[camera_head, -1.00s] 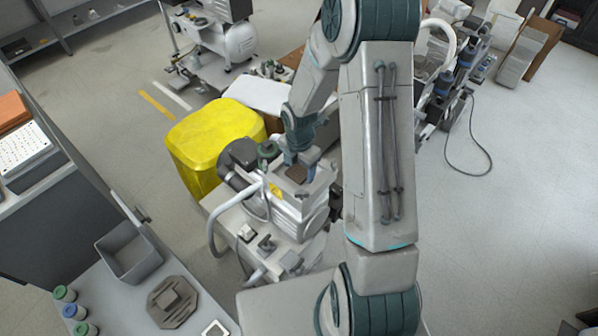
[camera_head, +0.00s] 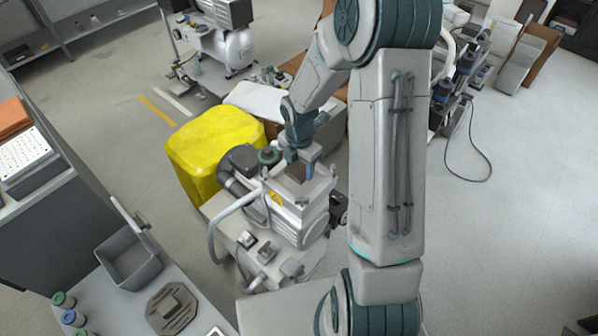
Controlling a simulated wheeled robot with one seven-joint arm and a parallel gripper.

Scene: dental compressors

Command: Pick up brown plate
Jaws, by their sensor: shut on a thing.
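The brown plate (camera_head: 296,173) is a small dark square at the top of the grey compressor unit (camera_head: 300,213), in the middle of the head view. My gripper (camera_head: 301,164) points down over it with its blue-tipped fingers at the plate and is shut on it. The fingers and wrist hide part of the plate. I cannot tell whether its underside still touches the unit.
A yellow bin (camera_head: 213,148) stands left of the compressor unit. A grey hose (camera_head: 222,222) curves along the unit's left side. A bench at lower left holds a grey open box (camera_head: 130,262), a brownish octagonal piece (camera_head: 171,308) and several small jars.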

